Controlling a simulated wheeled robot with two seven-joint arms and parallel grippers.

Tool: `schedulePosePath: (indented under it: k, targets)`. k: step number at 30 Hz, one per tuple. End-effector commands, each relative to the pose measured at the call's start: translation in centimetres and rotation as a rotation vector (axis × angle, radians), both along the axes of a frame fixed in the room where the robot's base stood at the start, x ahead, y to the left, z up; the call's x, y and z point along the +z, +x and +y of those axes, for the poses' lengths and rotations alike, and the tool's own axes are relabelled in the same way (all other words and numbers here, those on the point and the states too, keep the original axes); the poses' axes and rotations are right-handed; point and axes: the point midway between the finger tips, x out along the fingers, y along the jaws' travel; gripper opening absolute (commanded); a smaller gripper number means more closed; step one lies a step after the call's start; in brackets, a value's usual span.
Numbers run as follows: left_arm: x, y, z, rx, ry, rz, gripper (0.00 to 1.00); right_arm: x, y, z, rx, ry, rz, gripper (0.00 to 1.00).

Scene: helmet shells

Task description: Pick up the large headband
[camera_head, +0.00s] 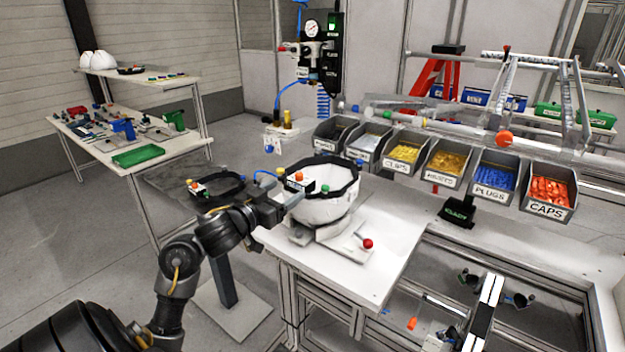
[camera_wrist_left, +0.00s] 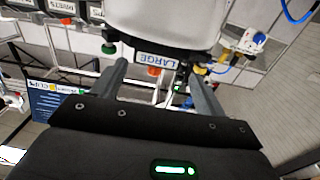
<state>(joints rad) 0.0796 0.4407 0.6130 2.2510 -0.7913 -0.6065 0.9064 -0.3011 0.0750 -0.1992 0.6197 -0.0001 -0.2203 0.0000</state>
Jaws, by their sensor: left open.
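A black headband (camera_head: 345,165) lies around the upper rim of a white helmet shell (camera_head: 325,208) on the bench. Its front tag block (camera_head: 299,183) faces my left gripper. In the left wrist view the tag (camera_wrist_left: 158,59) reads LARGE, below the pale shell (camera_wrist_left: 165,22). My left gripper (camera_head: 287,192) is open, close to the tag. Its fingers (camera_wrist_left: 155,72) reach to either side of the tag; I cannot tell whether they touch it. A second black headband (camera_head: 228,180) with a tag sits on a stand to the left. My right gripper is not in view.
A red-knobbed lever (camera_head: 367,243) stands in front of the shell. Several labelled bins (camera_head: 401,158) line the back of the bench (camera_head: 385,260). A gauge unit (camera_head: 312,45) rises behind. A side table (camera_head: 165,153) with tools stands at left.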

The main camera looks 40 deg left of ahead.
Motion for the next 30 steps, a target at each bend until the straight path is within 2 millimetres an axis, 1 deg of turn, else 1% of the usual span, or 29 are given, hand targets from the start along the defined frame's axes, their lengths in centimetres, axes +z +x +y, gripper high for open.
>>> schedulePosePath:
  k: [1,3,6,9,14,20,24,27,30]
  targets:
    - [0.2,0.9,-0.1,-0.002,-0.005,-0.002,0.73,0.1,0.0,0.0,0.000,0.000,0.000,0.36]
    - [0.1,2.0,0.0,-0.001,-0.005,-0.001,0.73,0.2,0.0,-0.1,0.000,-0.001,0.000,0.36]
    - [0.1,3.1,0.0,-0.001,-0.003,-0.001,0.73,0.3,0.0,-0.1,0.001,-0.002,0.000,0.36]
    - [0.0,3.7,0.0,0.000,-0.002,0.001,0.73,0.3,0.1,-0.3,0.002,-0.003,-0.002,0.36]
    - [0.1,4.0,0.0,0.000,-0.001,0.001,0.73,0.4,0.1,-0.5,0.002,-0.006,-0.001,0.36]
    - [0.6,6.8,-0.4,-0.002,-0.005,0.001,0.73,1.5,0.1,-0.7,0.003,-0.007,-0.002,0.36]
    - [0.4,8.4,-0.2,0.000,-0.003,0.001,0.73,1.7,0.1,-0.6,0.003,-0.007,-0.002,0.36]
    - [0.3,8.9,-0.3,-0.001,0.000,0.001,0.73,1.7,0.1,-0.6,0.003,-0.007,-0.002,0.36]
    - [0.3,8.9,-0.2,-0.001,0.001,0.001,0.73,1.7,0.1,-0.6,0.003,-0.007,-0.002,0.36]
